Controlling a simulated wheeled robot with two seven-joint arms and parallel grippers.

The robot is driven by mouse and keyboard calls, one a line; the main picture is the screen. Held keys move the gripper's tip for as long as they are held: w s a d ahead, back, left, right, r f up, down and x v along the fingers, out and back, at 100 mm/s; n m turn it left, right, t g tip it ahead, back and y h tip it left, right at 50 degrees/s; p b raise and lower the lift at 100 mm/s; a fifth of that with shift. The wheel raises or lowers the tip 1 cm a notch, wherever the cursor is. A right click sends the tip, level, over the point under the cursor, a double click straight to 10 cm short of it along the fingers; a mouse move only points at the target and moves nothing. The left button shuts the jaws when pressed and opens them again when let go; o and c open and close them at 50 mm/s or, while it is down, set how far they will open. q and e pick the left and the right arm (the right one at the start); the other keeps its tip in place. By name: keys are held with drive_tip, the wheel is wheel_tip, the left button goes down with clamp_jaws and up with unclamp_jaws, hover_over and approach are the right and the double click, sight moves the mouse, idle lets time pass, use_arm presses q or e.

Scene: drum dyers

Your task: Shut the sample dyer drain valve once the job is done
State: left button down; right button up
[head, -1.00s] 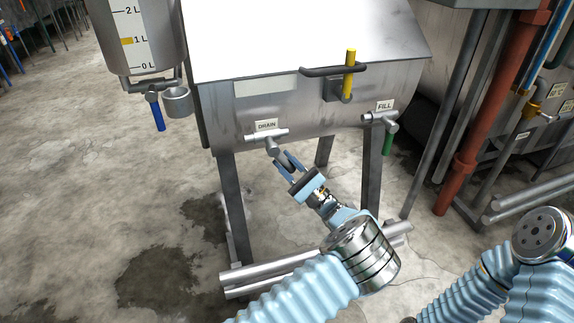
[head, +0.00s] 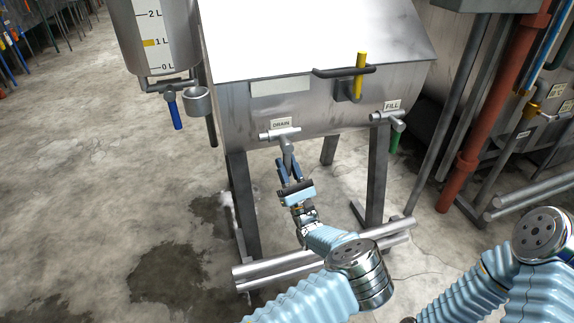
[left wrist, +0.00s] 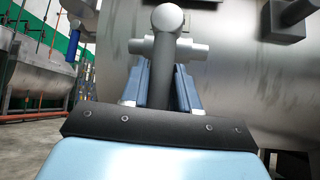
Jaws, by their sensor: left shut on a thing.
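The drain valve (head: 280,134) is a grey metal fitting under a DRAIN label on the front of the steel dyer (head: 300,105). Its dark grey lever hangs down nearly straight from the pipe. The valve also shows in the left wrist view (left wrist: 189,48), with the lever (left wrist: 176,75) running down between my fingers. The left wrist view shows the gripper (left wrist: 167,88) too. The lever's lower end is hidden by the gripper body. My right gripper is out of view.
A fill valve (head: 388,117) with a green handle is to the right. A yellow-gripped latch (head: 359,75) sits above. A measuring tank (head: 155,40) with a blue-handled valve (head: 174,108) stands left. Dyer legs (head: 243,205) and floor pipes (head: 320,257) flank my left arm.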

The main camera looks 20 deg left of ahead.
use_arm(q)
drive_tip(key=shift+f, duration=0.1)
drive_tip(key=c, duration=0.9)
unclamp_jaws()
drive_tip(key=shift+c, duration=0.2)
drive_tip(key=shift+s, duration=0.1)
drive_tip(key=b+v, duration=0.2)
drive_tip(key=v, duration=1.1)
drive_tip(key=shift+s+f+b, duration=0.15)
drive_tip(key=shift+f+b, duration=0.15)
